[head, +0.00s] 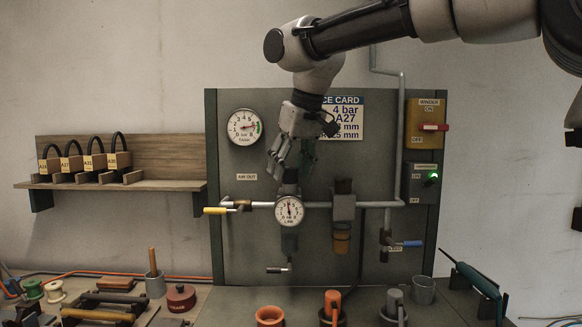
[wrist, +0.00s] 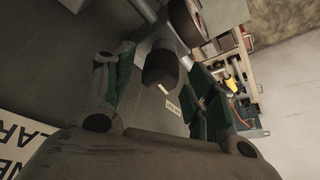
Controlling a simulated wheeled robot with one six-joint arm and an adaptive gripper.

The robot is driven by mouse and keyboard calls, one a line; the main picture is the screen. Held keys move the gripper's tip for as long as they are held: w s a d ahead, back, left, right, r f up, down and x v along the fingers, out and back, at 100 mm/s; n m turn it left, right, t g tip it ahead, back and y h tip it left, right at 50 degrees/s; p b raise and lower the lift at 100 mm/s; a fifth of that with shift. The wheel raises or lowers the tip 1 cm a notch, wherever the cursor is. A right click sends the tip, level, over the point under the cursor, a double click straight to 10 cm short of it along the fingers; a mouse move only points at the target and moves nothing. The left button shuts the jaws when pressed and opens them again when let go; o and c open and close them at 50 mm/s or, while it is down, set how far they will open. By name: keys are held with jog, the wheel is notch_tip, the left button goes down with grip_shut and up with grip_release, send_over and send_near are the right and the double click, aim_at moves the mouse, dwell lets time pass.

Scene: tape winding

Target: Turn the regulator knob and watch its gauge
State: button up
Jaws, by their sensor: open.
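The regulator stands on the grey-green panel (head: 340,250), on the horizontal pipe. Its dark knob (head: 289,189) is on top, just below my gripper (head: 290,167). My gripper points downward with its fingers spread and empty. In the wrist view the dark knob (wrist: 160,68) appears between the two green-padded fingers, apart from both as far as I can see. The regulator's round white gauge (head: 289,210) hangs in front of the body, with its needle pointing nearly straight up; its numbers are too small to read surely. The gauge is not clear in the wrist view.
A larger gauge (head: 244,127) is at the panel's upper left. A yellow-handled valve (head: 215,210) is left of the regulator, and a filter unit (head: 343,205) close right. A card (head: 346,118) sits behind my gripper. Cups and tools line the bench below.

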jog(key=shift+c, duration=0.5)
jog(key=c, duration=0.9)
jog(key=shift+n, duration=0.4)
jog(key=n+y, duration=0.1)
jog(key=n, duration=0.2)
jog(key=shift+w+d+g, duration=0.1)
jog(key=shift+g, duration=0.3)
jog(key=shift+n+g+y, duration=0.5)
jog(key=shift+n+g, duration=0.3)
jog(key=shift+n, duration=1.4)
jog(key=o, duration=1)
